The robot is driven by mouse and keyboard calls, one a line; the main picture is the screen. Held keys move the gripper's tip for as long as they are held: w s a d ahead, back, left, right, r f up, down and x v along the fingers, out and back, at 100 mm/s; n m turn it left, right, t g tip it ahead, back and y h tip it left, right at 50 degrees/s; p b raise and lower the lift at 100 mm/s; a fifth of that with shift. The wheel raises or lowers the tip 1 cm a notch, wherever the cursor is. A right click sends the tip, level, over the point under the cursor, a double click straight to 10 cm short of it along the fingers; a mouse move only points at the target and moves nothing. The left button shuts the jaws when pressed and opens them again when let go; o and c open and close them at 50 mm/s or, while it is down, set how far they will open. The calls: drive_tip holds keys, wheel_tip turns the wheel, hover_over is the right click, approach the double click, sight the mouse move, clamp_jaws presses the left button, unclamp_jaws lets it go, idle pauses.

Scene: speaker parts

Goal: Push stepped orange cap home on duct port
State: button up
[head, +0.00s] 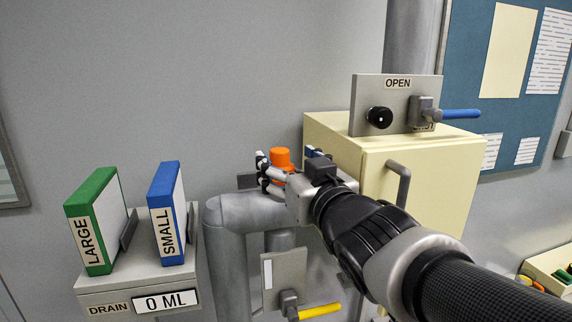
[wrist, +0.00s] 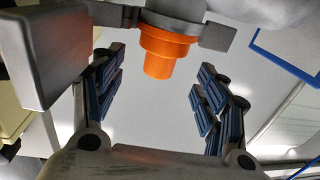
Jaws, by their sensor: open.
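The stepped orange cap (head: 281,158) sits upright at the top of the grey duct (head: 232,207); my gripper hides its lower part in the head view. In the wrist view the cap (wrist: 166,48) appears upside down, its narrow step pointing down the picture and its wide rim against the grey duct port (wrist: 176,8). How far the cap is seated I cannot tell. My gripper (head: 288,162) is open around the cap. In the wrist view its blue-padded fingers (wrist: 161,68) stand on either side, with a visible gap to the cap on both.
A cream cabinet (head: 430,177) with an OPEN panel (head: 366,101) and blue lever (head: 461,114) stands right of the duct. A yellow lever (head: 320,311) is below. Green (head: 91,222) and blue (head: 166,213) binders stand on the drain box (head: 112,291) at left.

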sight(283, 155)
drive_tip(key=x, duration=0.3)
drive_tip(key=p+x, duration=0.1)
drive_tip(key=x, duration=0.1)
drive_tip(key=shift+w+r, duration=0.1)
drive_tip(key=shift+r, duration=0.15)
drive_tip(key=shift+s+d+r, duration=0.1)
drive_tip(key=shift+s, duration=0.1)
drive_tip(key=shift+c, duration=0.2)
drive_tip(key=shift+w, duration=0.1)
drive_tip(key=c, duration=1.2)
wheel_tip(283, 155, up, 10)
drive_tip(key=p, duration=0.3)
drive_tip(key=shift+f, duration=0.25)
